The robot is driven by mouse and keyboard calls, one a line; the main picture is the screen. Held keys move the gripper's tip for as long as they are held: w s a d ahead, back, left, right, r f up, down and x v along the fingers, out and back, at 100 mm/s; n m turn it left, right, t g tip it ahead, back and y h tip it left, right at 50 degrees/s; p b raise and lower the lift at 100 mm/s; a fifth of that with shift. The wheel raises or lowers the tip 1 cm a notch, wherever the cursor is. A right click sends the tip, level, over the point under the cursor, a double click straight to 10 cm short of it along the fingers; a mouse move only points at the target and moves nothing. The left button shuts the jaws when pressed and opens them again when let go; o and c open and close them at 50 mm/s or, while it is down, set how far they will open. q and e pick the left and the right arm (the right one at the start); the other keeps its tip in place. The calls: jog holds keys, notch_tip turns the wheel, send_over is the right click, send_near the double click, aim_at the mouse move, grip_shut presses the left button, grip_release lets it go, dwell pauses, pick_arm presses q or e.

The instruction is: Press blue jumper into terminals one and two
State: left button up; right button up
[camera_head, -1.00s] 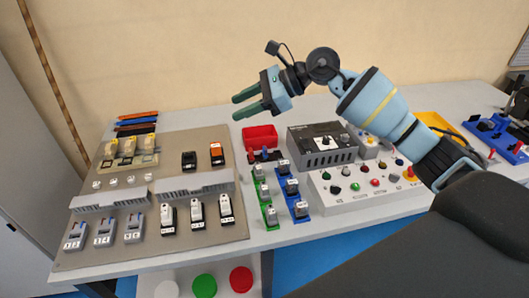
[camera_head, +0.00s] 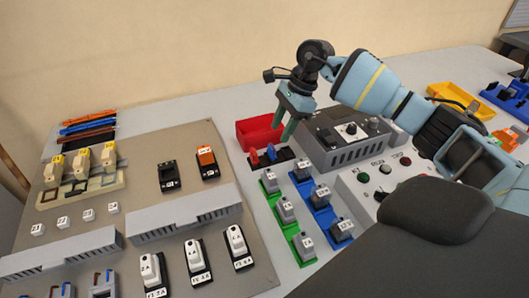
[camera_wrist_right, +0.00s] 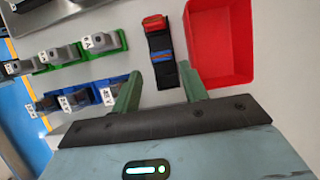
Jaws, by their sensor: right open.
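A small blue jumper-like piece (camera_head: 271,152) stands beside a red one (camera_head: 254,159) in a black holder in the head view. The holder (camera_wrist_right: 160,57) also shows in the right wrist view, with its red end and a thin blue strip. My right gripper (camera_head: 284,124) points down, open and empty, above and slightly behind the holder. In the wrist view its fingers (camera_wrist_right: 158,69) stand on either side of the holder's near end. I cannot tell which blocks are terminals one and two. My left gripper is not in view.
An open red bin (camera_head: 262,131) sits right behind the holder. Green-based (camera_head: 284,209) and blue-based grey blocks (camera_head: 322,195) stand in front. A grey control box (camera_head: 345,150) is close on the right. A panel with switches (camera_head: 205,160) fills the left.

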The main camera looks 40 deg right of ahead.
aim_at(272, 145)
jog(key=shift+p+x, duration=0.45)
jog(key=shift+x, duration=3.3)
jog(key=shift+w, duration=0.1)
jog(key=shift+c, duration=0.4)
jog(key=c, duration=0.7)
jog(key=shift+o, duration=0.2)
jog(key=shift+r, duration=5.1)
